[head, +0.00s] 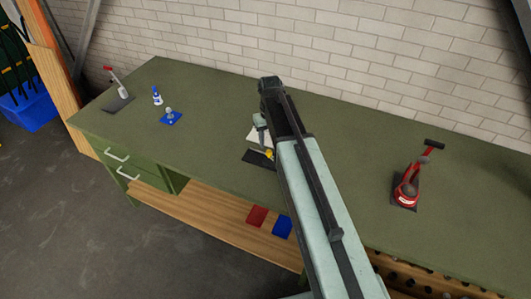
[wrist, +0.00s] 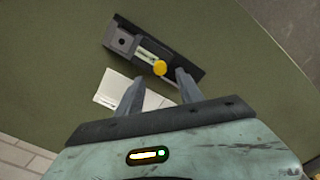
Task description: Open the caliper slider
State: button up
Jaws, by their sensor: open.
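The caliper slider (wrist: 150,52) is a pale metal piece in a dark rectangular base (wrist: 122,38), with a round yellow knob (wrist: 160,68) at one end. In the wrist view my gripper (wrist: 156,84) is open, its two fingers apart and pointing toward the fixture. The knob shows just beyond the gap between the fingertips, with nothing held. I cannot tell how far above the bench the fingers are. In the head view my arm partly covers the fixture; its dark base (head: 256,160) and yellow knob (head: 268,154) show left of the arm.
A white sheet (wrist: 118,90) lies beside the fixture. The green workbench (head: 210,100) also holds a red tool (head: 407,190) at right, and a blue-based item (head: 171,118), a small blue bottle (head: 157,96) and a red-handled tool (head: 118,92) at left. A brick wall stands behind.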

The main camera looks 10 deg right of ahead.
aim_at(269, 151)
notch_tip(269, 151, down, 6)
jog(key=b, duration=0.4)
jog(key=shift+r, duration=0.2)
grip_shut()
dwell(1.0)
